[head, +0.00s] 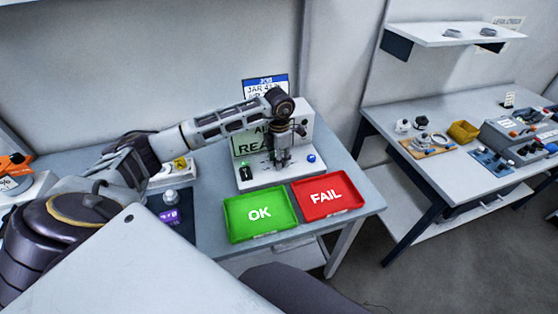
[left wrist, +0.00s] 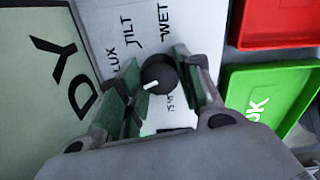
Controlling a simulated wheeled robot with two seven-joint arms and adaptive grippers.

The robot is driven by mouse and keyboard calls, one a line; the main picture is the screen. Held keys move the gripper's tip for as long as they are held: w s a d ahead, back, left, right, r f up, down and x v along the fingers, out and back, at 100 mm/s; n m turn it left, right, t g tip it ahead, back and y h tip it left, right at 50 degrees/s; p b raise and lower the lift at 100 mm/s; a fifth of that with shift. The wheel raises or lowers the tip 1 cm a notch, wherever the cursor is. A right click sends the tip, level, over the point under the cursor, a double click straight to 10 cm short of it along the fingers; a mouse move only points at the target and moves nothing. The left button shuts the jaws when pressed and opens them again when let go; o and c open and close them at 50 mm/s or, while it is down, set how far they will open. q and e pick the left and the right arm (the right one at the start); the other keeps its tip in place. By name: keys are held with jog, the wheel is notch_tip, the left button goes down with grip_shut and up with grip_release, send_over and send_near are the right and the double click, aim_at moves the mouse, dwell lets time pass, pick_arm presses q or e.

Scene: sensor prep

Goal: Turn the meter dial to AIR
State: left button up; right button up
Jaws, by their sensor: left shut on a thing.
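The meter (head: 301,115) is a white box on a white base, with a pale green screen lettered "REA…" in the head view. In the left wrist view its dial (left wrist: 159,73) is a dark round knob with a white pointer mark. The mark points toward the lower left of that picture. The labels LUX, TILT and WET stand beyond the knob; other lettering below is partly hidden by the fingers. My left gripper (left wrist: 154,88) has its green-padded fingers on either side of the dial, shut on it. In the head view the left gripper (head: 282,156) hides the dial. My right gripper is out of view.
A green OK tray (head: 233,233) and a red FAIL tray (head: 357,207) lie in front of the meter. A second table (head: 385,121) with several parts is at the right, across a gap.

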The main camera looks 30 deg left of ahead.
pick_arm(q)
jog(key=o, duration=0.8)
jog(key=shift+o, duration=1.3)
jog(key=shift+r, duration=0.1)
notch_tip(320, 180, up, 12)
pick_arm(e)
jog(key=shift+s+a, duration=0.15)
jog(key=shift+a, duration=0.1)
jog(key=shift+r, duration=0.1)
